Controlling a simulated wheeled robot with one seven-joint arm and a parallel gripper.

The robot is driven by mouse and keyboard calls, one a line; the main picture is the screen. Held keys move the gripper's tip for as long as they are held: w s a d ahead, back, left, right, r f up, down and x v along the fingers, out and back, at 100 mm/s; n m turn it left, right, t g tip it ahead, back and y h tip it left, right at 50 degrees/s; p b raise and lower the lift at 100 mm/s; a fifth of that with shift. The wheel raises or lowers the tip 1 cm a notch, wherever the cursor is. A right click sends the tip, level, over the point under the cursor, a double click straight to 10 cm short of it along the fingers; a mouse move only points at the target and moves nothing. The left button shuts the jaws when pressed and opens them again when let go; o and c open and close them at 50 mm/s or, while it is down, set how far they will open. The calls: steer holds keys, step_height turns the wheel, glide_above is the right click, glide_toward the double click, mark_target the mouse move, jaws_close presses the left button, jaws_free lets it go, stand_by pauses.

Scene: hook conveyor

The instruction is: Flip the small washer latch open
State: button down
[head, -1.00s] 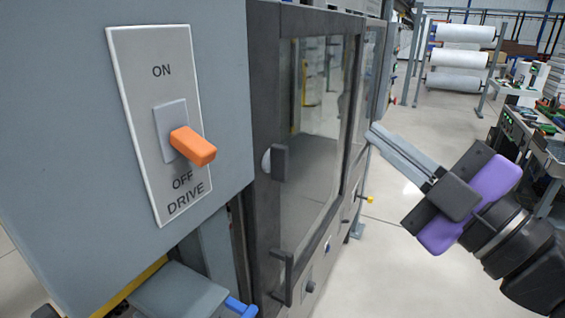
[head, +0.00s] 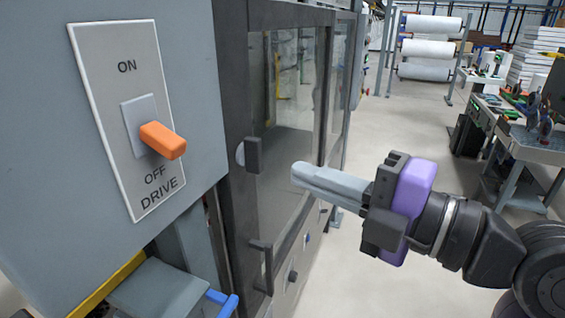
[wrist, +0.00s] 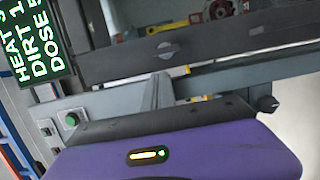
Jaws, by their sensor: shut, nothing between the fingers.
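A glass-fronted machine door (head: 238,75) with a dark frame stands in the middle of the head view. A small dark latch (head: 253,156) with a pale round piece behind it sits on the frame's left side, upright. I take it to be the washer latch. My gripper (head: 300,173) is shut and empty, its grey fingers pointing left toward the latch, with a visible gap in the picture. The wrist view shows the fingers (wrist: 158,90) from behind, beyond the purple gripper body. A small grey knob (wrist: 168,49) shows on a dark bar there; I cannot tell whether it belongs to the latch.
An orange drive switch (head: 162,140) points outward on a grey cabinet (head: 195,60) at left. A dark handle (head: 262,265) projects below the latch. The wrist view shows a green-lit display (wrist: 40,45) and a green button (wrist: 72,119). Open floor (head: 400,130) lies at right.

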mark_target(251, 155)
steer(key=p+x, duration=0.2)
steer(key=x, duration=0.7)
steer(key=shift+w+a+p, duration=0.1)
steer(key=shift+p, duration=0.2)
steer(key=shift+w+r+m+h, duration=0.15)
steer(key=shift+m+h, duration=0.15)
steer(key=shift+m, duration=0.7)
